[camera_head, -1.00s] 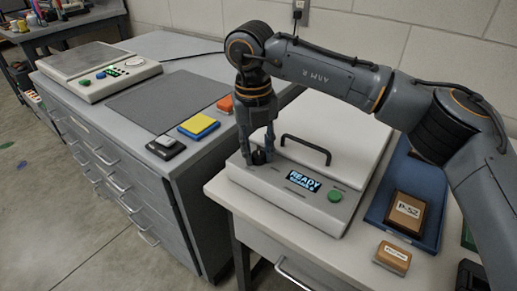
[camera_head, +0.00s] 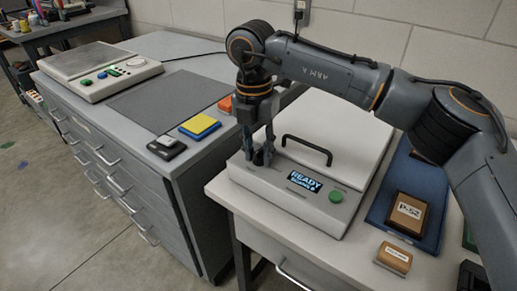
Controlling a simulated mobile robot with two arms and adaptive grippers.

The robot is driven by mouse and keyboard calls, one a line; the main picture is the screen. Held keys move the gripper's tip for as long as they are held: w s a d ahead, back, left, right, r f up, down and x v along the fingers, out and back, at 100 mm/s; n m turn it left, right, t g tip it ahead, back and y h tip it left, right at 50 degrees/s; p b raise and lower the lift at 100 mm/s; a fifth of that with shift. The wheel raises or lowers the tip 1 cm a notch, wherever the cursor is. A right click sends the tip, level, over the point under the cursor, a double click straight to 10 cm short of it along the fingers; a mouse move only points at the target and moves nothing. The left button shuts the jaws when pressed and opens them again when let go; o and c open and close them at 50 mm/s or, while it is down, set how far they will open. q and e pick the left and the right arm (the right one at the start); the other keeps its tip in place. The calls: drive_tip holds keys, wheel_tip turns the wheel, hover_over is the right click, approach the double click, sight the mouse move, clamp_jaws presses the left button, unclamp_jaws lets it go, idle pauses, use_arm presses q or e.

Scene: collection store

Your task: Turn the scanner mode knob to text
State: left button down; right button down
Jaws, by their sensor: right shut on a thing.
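The scanner (camera_head: 300,205) is a light grey box with a white lid and a dark lid handle (camera_head: 306,147). Its front panel has a lit display (camera_head: 304,183) reading "READY" with a smaller line below, and a green button (camera_head: 336,196). The black mode knob (camera_head: 258,158) is at the left end of the panel. My right gripper (camera_head: 263,152) points down and is shut on the knob, its fingers on either side of it. The knob's pointer and the panel's small labels are too small to read. My left gripper is out of view.
A blue tray (camera_head: 431,180) holding a box marked P-52 (camera_head: 407,213) is right of the scanner. A small labelled block (camera_head: 394,257) lies in front. On the left cabinet are a yellow-and-blue block (camera_head: 200,126), a stamp-like black item (camera_head: 167,146) and a scale-like device (camera_head: 100,70).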

idle(0.4)
drive_tip(key=c, duration=1)
unclamp_jaws()
drive_tip(key=r, duration=1.2)
drive_tip(key=shift+w+a, duration=0.15)
drive_tip(key=shift+a, duration=0.15)
